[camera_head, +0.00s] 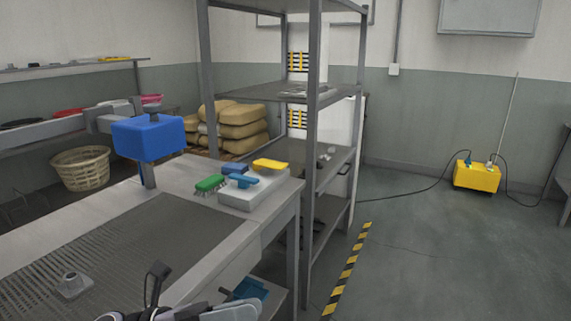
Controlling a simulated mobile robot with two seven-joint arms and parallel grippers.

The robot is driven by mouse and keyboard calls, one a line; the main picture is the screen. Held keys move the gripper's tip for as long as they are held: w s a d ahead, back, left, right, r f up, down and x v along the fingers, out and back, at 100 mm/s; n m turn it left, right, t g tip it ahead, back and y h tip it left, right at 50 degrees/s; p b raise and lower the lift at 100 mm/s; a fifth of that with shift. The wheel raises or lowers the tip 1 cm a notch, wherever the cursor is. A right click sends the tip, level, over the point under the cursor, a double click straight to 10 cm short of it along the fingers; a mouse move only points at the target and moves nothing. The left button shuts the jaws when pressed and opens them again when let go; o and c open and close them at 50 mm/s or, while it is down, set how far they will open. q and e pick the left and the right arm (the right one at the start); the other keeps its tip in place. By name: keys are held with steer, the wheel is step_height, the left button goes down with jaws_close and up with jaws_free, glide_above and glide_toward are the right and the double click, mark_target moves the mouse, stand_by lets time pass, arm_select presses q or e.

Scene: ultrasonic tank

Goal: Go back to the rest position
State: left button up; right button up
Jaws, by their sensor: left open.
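My left gripper (160,297) shows at the bottom edge of the view, in front of the grey worktop (235,240). It is open, and I see nothing held in it. Its dark finger parts stick up, and pale grey and black parts of my arm are cut off by the lower edge. My right gripper is not in view.
A blue box (148,140) stands on a post at the worktop's back. Brushes, including a green one (210,183), lie around a grey block (252,190). A metal shelf rack (314,130) rises beyond. The floor (430,260) at right is open.

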arm_select(q)
steer(key=w+a+f+n+t+y, duration=0.1)
steer(key=a+f+n+t+y, duration=0.15)
steer(key=n+t, duration=0.45)
steer(key=a+f+n+t+y+p, duration=0.15)
steer(key=f+n+y, duration=0.25)
steer(key=n, duration=0.7)
steer(key=w+a+f+n+t+y, duration=0.1)
steer(key=a+f+n+t+y, duration=0.2)
steer(key=n+t, duration=0.35)
steer(key=s+a+f+n+g+y, duration=0.3)
steer(key=s+f+n+g+y, duration=0.1)
steer(key=s+f+n, duration=0.3)
steer(key=s+a+f+n+g+y, duration=0.3)
steer(key=s+f+n, duration=0.4)
steer(key=f+n, duration=0.3)
steer(key=shift+s+a+f+g+y+p, duration=0.3)
steer(key=shift+g+y+p, duration=0.1)
steer(key=shift+y, duration=0.15)
